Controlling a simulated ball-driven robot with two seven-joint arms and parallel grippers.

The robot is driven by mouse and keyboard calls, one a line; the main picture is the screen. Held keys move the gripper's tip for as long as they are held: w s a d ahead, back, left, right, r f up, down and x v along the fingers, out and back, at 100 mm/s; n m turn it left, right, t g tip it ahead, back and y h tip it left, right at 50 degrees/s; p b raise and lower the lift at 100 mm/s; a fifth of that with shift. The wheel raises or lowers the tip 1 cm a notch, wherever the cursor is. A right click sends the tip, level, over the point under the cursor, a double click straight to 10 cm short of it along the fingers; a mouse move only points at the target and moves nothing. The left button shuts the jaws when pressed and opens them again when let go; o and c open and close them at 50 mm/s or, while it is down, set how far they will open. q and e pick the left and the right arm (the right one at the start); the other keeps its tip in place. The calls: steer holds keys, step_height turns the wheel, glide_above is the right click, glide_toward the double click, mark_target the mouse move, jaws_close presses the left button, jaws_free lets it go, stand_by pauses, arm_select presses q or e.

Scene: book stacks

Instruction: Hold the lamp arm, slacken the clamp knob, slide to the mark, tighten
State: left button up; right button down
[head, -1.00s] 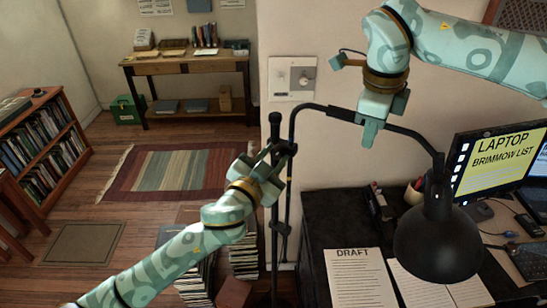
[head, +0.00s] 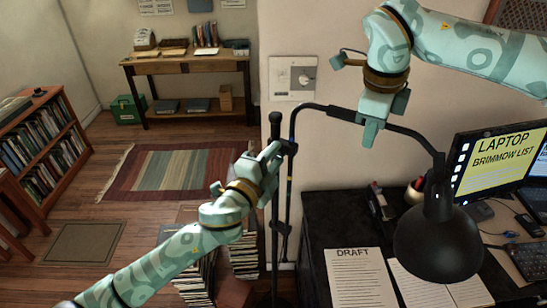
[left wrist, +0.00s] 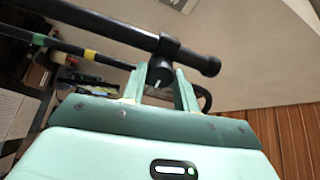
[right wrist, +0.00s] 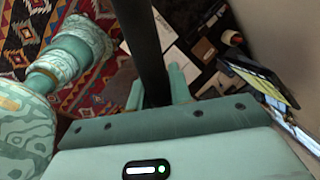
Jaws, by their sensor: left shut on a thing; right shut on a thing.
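The black desk lamp has a dark shade (head: 437,245) over the desk and a thin arm (head: 320,106) running to an upright pole (head: 275,200). My right gripper (head: 370,130) is shut on the lamp arm; the arm's black bar (right wrist: 138,40) passes between its fingers in the right wrist view. My left gripper (head: 272,152) is at the pole's clamp (head: 289,148). In the left wrist view its fingers flank the black clamp knob (left wrist: 158,73), under the collar on the pole (left wrist: 110,30). A thinner rod there carries a green band (left wrist: 38,39) and a yellow band (left wrist: 91,55).
Book stacks (head: 243,258) stand on the floor behind my left arm. A bookcase (head: 45,150) is at left; the striped rug (head: 170,172) is clear.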

arm_select(q)
steer(key=m, duration=0.5)
steer(key=shift+m, duration=0.4)
arm_select(e)
steer(key=shift+w+r, duration=0.1)
arm_select(q)
steer(key=shift+f+m+g, duration=0.1)
steer(key=shift+m+g, duration=0.2)
steer(key=shift+m, duration=2.1)
steer(key=shift+h, duration=0.4)
steer(key=o, duration=1)
steer(key=shift+c, duration=0.2)
steer(key=v, duration=1.2)
arm_select(e)
steer(key=c, duration=1.2)
jaws_free()
